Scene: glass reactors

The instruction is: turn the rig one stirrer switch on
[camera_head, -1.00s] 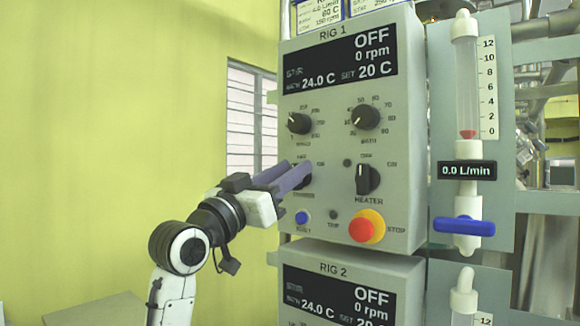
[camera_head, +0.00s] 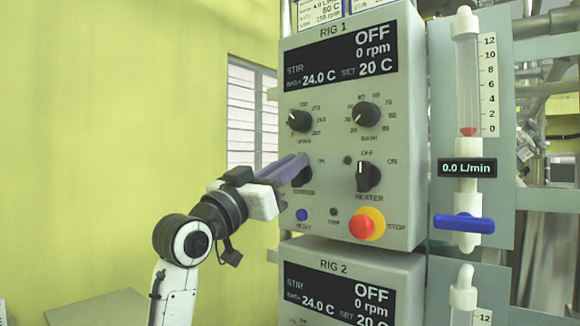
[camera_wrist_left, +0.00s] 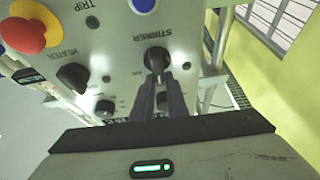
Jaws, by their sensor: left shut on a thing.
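The rig one control box (camera_head: 400,165) stands in the middle of the head view, its display (camera_head: 340,55) reading OFF, 0 rpm, 24.0 C, set 20 C. The stirrer switch (camera_wrist_left: 157,58) is a black rotary knob, seen best in the left wrist view; in the head view it is mostly hidden behind my fingers. My left gripper (camera_head: 295,168) is shut on the stirrer switch, its fingertips (camera_wrist_left: 157,76) at the knob. The heater knob (camera_head: 367,177) sits to its right, its white mark upright at OFF. My right gripper is not in view.
Below the switches are a blue reset button (camera_head: 302,215) and a red stop button (camera_head: 361,228) on a yellow base. Two dials are above. The rig two box (camera_head: 345,285) is directly below. A flow meter with a blue valve (camera_head: 464,223) stands at the right.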

